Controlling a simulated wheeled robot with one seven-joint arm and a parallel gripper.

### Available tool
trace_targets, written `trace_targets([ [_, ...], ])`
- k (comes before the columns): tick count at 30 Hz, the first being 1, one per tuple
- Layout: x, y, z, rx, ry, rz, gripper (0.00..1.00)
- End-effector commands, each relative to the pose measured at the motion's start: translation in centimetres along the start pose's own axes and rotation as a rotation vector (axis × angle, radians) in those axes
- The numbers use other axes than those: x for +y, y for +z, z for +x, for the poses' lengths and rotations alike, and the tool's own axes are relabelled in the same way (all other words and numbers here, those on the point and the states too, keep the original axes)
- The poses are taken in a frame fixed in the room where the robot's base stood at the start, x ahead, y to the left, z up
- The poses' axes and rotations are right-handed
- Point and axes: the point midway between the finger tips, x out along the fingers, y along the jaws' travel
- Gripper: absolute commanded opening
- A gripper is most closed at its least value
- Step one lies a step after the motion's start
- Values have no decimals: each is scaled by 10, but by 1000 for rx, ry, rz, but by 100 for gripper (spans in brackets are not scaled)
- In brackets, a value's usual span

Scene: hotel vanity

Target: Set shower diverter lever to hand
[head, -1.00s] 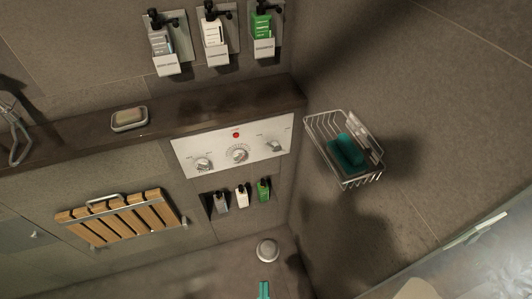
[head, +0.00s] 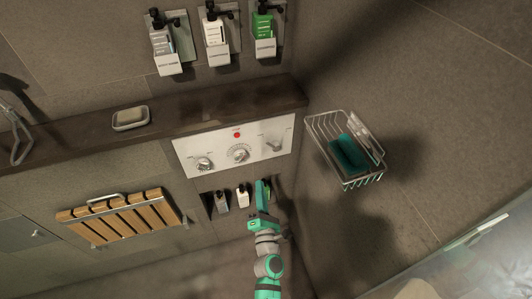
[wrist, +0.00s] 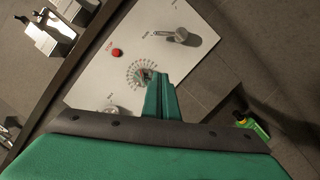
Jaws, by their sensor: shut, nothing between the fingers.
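A white control panel (head: 215,143) is on the wall below the dark ledge. It carries a left knob (head: 204,163), a middle dial (head: 239,153) and a small metal lever (head: 274,145) at its right end, which I take as the diverter. In the wrist view the lever (wrist: 181,36) is near the top, its handle pointing left in the picture. My gripper (head: 262,187) is shut and empty, below the lever in the head view. In the wrist view its fingers (wrist: 160,97) overlap the dial's lower edge, apart from the lever.
Small bottles stand in a niche (head: 222,203) below the panel, partly hidden by my gripper. A wire basket (head: 343,150) with a teal item hangs at the right. Dispensers (head: 215,38) hang above the ledge (head: 90,128). A slatted wooden seat (head: 120,220) is lower left.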

Motion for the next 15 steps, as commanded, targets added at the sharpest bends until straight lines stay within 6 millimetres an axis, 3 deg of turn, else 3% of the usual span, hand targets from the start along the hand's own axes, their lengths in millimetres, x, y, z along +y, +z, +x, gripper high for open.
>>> trace_targets([
  [5,1,5,20,-3,11,-101,0],
  [15,1,5,21,-3,12,-108,0],
])
